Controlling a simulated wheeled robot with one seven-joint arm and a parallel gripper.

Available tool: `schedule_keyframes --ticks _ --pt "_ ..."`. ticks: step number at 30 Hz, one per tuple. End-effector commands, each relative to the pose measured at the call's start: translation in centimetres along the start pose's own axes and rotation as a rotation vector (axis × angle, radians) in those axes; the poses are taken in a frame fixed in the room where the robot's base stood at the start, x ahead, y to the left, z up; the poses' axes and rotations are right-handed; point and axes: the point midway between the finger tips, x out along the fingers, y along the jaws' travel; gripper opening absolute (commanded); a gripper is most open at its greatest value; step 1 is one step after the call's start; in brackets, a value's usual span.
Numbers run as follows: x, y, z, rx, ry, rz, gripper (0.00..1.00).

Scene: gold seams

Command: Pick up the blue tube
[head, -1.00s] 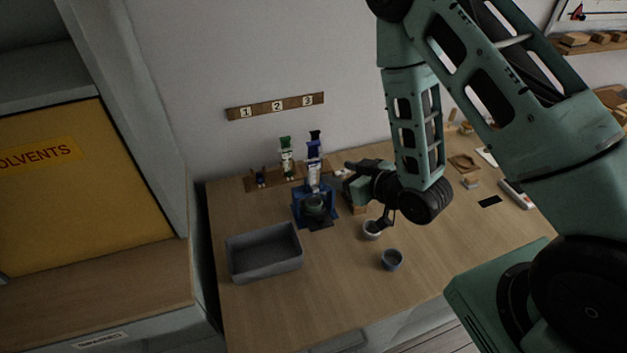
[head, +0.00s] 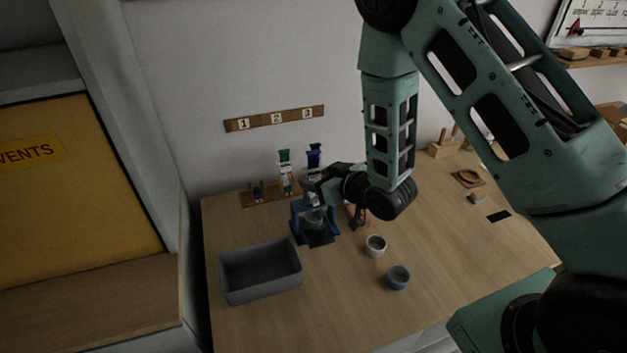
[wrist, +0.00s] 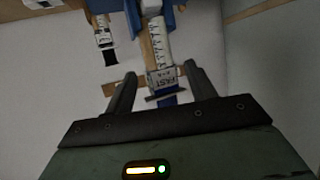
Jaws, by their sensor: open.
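The blue tube (head: 314,157) stands upright at the right end of a wooden rack (head: 249,200) by the back wall, with a dark blue top and a pale label. In the wrist view, a tube with a white printed label and blue end (wrist: 165,98) lies between the finger lines; it appears to be the blue tube. My gripper (head: 308,187) is at the tube's lower part in the head view, and its open fingers (wrist: 160,88) show on both sides of it. I cannot tell whether they touch it. The tube's lower part is partly hidden in the head view.
A blue stand (head: 299,225) is just in front. A grey bin (head: 262,287), a white cup (head: 375,246) and a blue cup (head: 398,278) stand nearer. The front-middle tabletop is clear.

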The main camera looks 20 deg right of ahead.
Motion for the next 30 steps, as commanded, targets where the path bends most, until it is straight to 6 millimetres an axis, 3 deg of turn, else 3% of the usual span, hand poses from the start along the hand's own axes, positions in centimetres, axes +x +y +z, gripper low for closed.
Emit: schedule_keyframes --ticks 7,16,21,30 --pt "3.1 -0.2 -0.2 -0.001 0.0 -0.001 0.56" --pt "3.6 -0.2 0.0 0.0 -0.001 0.0 0.56" --pt "3.6 -0.2 0.0 0.0 0.0 0.0 0.08" --pt "3.6 -0.2 0.0 0.0 0.0 0.0 0.07"
